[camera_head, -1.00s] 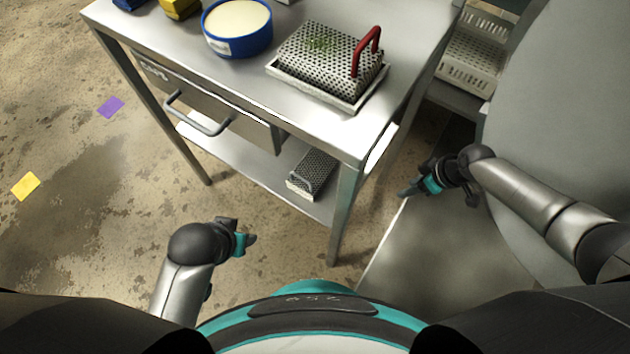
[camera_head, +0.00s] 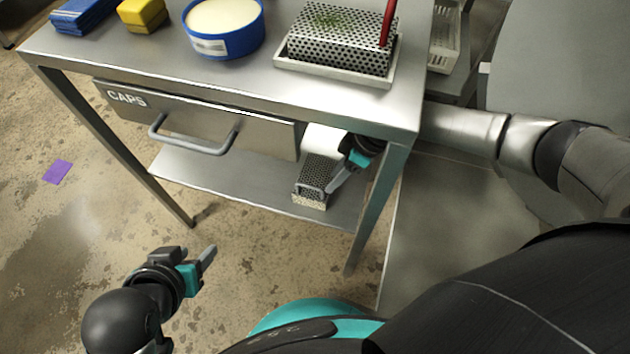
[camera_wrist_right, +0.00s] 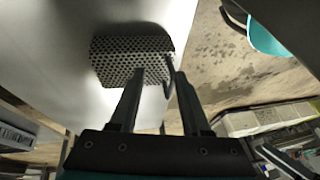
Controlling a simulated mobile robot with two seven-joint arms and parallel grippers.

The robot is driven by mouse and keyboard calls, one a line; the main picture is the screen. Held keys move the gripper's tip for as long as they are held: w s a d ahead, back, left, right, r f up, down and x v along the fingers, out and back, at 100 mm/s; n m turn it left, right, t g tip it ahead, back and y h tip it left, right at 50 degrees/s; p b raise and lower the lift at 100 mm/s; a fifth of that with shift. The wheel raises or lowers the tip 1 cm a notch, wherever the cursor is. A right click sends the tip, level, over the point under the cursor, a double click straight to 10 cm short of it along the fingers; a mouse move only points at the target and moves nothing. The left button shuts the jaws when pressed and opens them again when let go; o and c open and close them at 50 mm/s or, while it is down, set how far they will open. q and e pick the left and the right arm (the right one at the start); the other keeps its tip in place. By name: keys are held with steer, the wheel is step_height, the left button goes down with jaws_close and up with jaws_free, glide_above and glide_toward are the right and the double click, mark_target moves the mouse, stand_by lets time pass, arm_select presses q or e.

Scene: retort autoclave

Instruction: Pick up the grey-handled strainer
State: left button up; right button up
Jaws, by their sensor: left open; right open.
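The grey-handled strainer is a perforated metal box (camera_head: 314,170) on the cart's lower shelf, partly hidden by my right gripper in the head view. In the right wrist view the strainer (camera_wrist_right: 125,50) lies just ahead of the fingers, with its dark grey handle (camera_wrist_right: 170,72) at its right end. My right gripper (camera_head: 338,184) is open at the strainer's right side; in the wrist view its fingertips (camera_wrist_right: 160,76) appear on either side of the handle. I cannot tell whether they touch it. My left gripper (camera_head: 203,256) is open and empty over the floor.
Another strainer (camera_head: 330,42) with a red handle (camera_head: 388,22) sits in a tray on the cart top. A blue-rimmed tub (camera_head: 222,30), yellow block (camera_head: 142,14) and blue stack (camera_head: 82,14) stand left of it. The CAPS drawer (camera_head: 200,120) and front right leg (camera_head: 378,205) flank the shelf opening.

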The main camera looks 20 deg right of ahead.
mark_target(309, 186)
steer(key=shift+w+a+b, duration=0.2)
steer(key=shift+a+b, duration=0.1)
steer(key=shift+a, duration=0.9)
steer(key=shift+w+a+b, duration=0.2)
steer(key=shift+a+b, duration=0.1)
steer(key=shift+a, duration=0.9)
steer(key=shift+a+f, duration=0.2)
steer(key=shift+b+x, duration=0.55)
steer(key=shift+x, duration=0.2)
arm_select(q)
steer(key=w+d+t+h, duration=0.3)
steer(key=d+t, duration=0.2)
steer(key=d, duration=0.1)
steer(key=shift+w+r, duration=0.25)
arm_select(e)
steer(key=shift+a+f, duration=0.25)
steer(key=shift+f, duration=0.2)
steer(key=shift+c, duration=0.3)
jaws_close()
